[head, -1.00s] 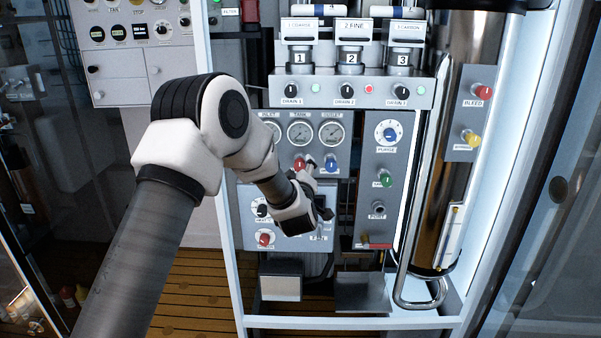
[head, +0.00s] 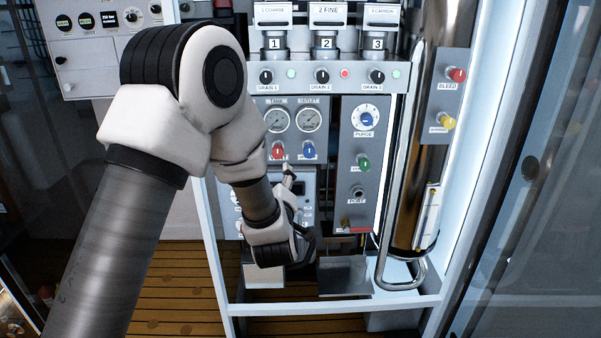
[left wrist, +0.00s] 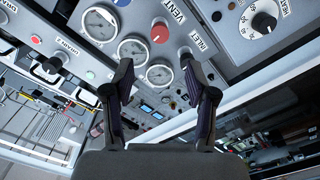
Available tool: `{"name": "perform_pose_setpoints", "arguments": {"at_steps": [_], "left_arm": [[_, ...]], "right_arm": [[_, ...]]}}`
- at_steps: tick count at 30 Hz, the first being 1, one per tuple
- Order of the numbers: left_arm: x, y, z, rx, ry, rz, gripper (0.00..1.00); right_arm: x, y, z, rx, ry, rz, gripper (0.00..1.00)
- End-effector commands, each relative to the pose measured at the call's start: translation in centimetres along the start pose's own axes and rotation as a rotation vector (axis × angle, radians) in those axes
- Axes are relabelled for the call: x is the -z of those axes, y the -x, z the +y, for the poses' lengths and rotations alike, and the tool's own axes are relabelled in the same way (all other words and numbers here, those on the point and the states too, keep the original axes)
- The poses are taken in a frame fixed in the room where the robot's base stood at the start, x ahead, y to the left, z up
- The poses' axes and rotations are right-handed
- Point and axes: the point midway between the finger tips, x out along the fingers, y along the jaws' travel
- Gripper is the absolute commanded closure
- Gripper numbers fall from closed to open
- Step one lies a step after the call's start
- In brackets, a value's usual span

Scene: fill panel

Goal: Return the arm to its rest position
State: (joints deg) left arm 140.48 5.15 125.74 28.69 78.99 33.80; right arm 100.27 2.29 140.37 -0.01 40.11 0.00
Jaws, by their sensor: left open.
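My left arm comes in from the left in the head view. Its gripper (head: 296,215) hangs in front of the lower part of the fill panel (head: 344,180), below the gauges. In the left wrist view the two fingers of this gripper (left wrist: 163,95) stand apart with nothing between them. Past them show several round gauges (left wrist: 100,22), a red knob (left wrist: 160,31) by the VENT label and the INLET label. The gripper and forearm hide part of the lower left panel in the head view. My right gripper is not in view.
A purge column (head: 362,160) with a blue dial and a green knob stands right of the gripper. A bent metal tube (head: 385,240) and a polished cylinder (head: 437,130) are further right. Small trays (head: 345,277) sit below. White frame posts (head: 212,250) bound the panel.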

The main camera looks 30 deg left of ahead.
Motion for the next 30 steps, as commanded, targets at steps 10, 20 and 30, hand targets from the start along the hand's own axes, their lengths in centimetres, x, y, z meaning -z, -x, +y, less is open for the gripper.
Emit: {"name": "perform_pose_setpoints", "arguments": {"at_steps": [10, 20, 30], "left_arm": [[-3.0, 0.8, -3.4, 0.078, -0.076, -0.086, 0.43], [-15.7, 18.9, -20.8, 0.353, -0.538, -0.857, 0.43], [-16.2, 36.4, -26.7, 0.223, -0.975, -1.655, 0.43]], "right_arm": [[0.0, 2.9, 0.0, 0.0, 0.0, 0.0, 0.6], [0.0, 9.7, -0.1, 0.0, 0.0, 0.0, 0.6], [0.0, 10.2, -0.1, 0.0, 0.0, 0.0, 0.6]]}}
